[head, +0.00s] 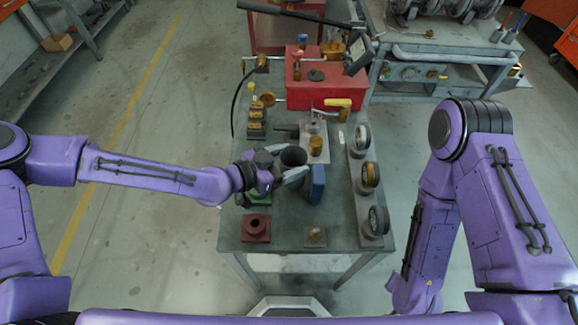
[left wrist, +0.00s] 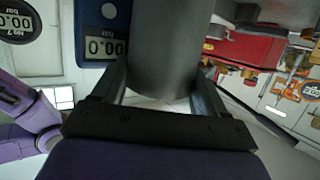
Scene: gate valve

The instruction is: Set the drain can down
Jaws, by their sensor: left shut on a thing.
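The drain can, a dark grey open-topped cylinder (head: 293,157), is over the middle of the workbench. My left gripper (head: 285,172) is shut around its side, and the can looks upright. In the left wrist view, the can (left wrist: 167,48) stands between the two fingers of my left gripper (left wrist: 160,90), which touch or nearly touch its sides. The can's underside and any gap to the bench are hidden in the head view, so I cannot tell whether it rests on anything. My right arm hangs at the right; its gripper is not visible.
A blue device (head: 318,183) with a digital display stands right beside the can. Round gauges (head: 370,174) line the right edge. A red block (head: 256,228) and a small fitting (head: 315,235) sit at the front. A red box (head: 322,85) is behind.

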